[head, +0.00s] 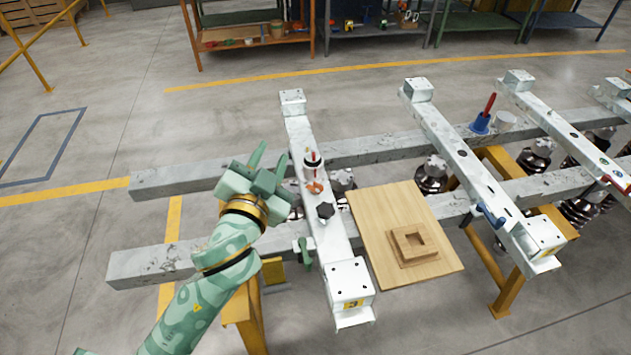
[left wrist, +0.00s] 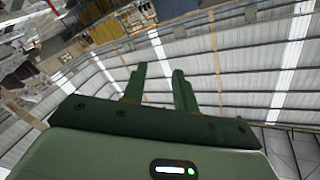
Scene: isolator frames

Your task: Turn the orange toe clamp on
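The orange toe clamp (head: 316,187) is small in the head view. It sits on the top face of the nearest white crossbeam (head: 333,240), between a dark-and-white round part with a red piece (head: 313,160) and a black star knob (head: 325,211). The fine position of its lever is too small to tell. My left gripper (head: 270,153) is to the left of the clamp, apart from it, with its fingers pointing up. Its two fingers are spread with an empty gap, which also shows in the left wrist view (left wrist: 158,88). My right gripper is not in view.
A green-handled clamp (head: 304,252) is on the near beam's left side. A wooden board (head: 375,218) with a square block (head: 414,245) lies to the right. Further crossbeams carry a blue clamp (head: 488,214) and a blue base with a red handle (head: 482,121).

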